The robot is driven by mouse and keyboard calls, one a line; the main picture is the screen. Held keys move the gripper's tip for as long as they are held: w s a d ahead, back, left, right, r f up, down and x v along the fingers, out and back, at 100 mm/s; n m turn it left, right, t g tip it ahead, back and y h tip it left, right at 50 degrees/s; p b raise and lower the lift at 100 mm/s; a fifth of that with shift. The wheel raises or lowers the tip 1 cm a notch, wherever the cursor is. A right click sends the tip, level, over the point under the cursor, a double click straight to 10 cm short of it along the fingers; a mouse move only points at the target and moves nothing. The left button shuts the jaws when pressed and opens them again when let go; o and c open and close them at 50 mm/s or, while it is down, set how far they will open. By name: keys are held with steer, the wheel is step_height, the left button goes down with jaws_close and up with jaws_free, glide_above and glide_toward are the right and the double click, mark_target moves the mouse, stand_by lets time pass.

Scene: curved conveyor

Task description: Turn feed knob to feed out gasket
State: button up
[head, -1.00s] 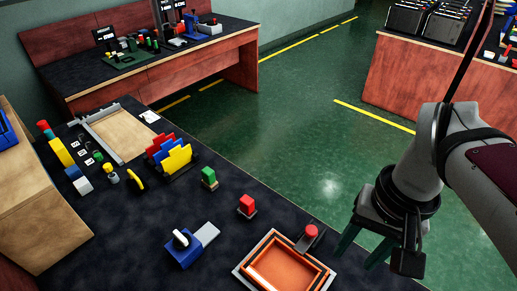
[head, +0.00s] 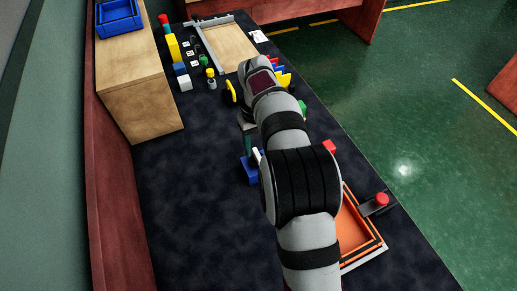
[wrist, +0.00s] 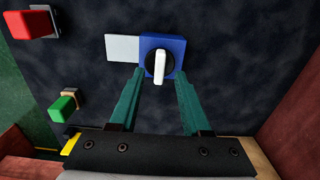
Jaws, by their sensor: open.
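The feed knob is a white lever-like handle (wrist: 159,66) on a dark disc, set on a blue block (wrist: 177,46). A flat grey plate (wrist: 122,48) joins the block's side. In the wrist view my gripper (wrist: 157,88) is open, its two green fingers pointing at the block, with the white handle between the lines of the fingers. I cannot tell if they touch it. In the head view my arm covers most of the gripper and the blue block (head: 250,172); a sliver of the white knob (head: 257,155) shows. No gasket can be made out.
An orange tray (head: 377,240) with a red button (head: 381,199) lies right of my arm. A red block (wrist: 30,25) and a green block (wrist: 62,107) stand on the dark table. A wooden box (head: 150,100) stands at left; the table's front left is clear.

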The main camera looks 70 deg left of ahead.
mark_target(254, 160)
steer(key=shift+f, duration=1.45)
jaws_close()
